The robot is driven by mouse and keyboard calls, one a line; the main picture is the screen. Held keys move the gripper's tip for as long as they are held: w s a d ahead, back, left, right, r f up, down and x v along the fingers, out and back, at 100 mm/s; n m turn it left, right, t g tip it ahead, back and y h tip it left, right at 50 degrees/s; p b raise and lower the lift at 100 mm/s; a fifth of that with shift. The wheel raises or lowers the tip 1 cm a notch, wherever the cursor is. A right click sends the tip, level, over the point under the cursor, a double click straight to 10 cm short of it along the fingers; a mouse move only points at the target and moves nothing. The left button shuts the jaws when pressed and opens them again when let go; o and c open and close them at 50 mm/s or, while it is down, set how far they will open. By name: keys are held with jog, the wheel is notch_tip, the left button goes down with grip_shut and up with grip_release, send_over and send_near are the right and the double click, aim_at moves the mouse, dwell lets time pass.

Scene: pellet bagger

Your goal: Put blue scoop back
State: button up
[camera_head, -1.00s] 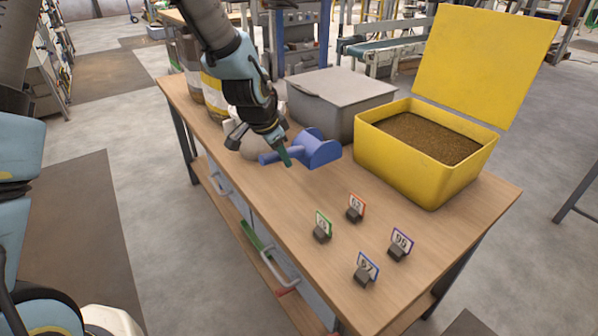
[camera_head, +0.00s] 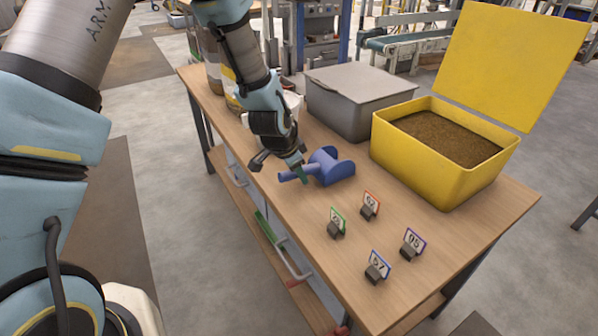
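The blue scoop (camera_head: 333,167) is over the wooden table (camera_head: 285,205), in front of the grey lidded bin, with its handle pointing left. My gripper (camera_head: 301,173) comes down from the upper left. Its teal fingertip crosses the scoop's handle, and the gripper is shut on it. The far finger is mostly hidden. The scoop is low over the tabletop; I cannot tell whether it touches.
The open yellow bin (camera_head: 430,175) holds brown pellets, its lid raised. The grey bin (camera_head: 350,112) is closed. Several small numbered tags stand at the front, including a green-edged one (camera_head: 337,222) and a red-edged one (camera_head: 370,205). A white container (camera_head: 291,101) is partly behind my arm.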

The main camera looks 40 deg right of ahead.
jog(key=o, duration=0.4)
jog(key=shift+c, duration=0.2)
jog(key=shift+r, duration=0.15)
jog(key=b+v, duration=0.1)
jog(key=v, duration=1.1)
jog(key=shift+b, duration=0.35)
jog(key=w+a+r+n+y, duration=0.15)
jog(key=w+a+n, duration=0.3)
jog(key=a, duration=0.65)
jog(key=w+a+r+n+y, duration=0.1)
jog(key=w+a+n+y, duration=0.3)
jog(key=a, duration=0.8)
jog(key=s+a+n, duration=0.2)
jog(key=a+n, duration=0.3)
jog(key=a, duration=0.2)
jog(key=s+a+n, duration=0.3)
jog(key=a+n, duration=0.2)
jog(key=a, duration=0.3)
jog(key=shift+s+r+h, duration=0.25)
jog(key=shift+r+h, duration=0.2)
jog(key=shift+r, duration=0.05)
jog(key=shift+a, duration=0.1)
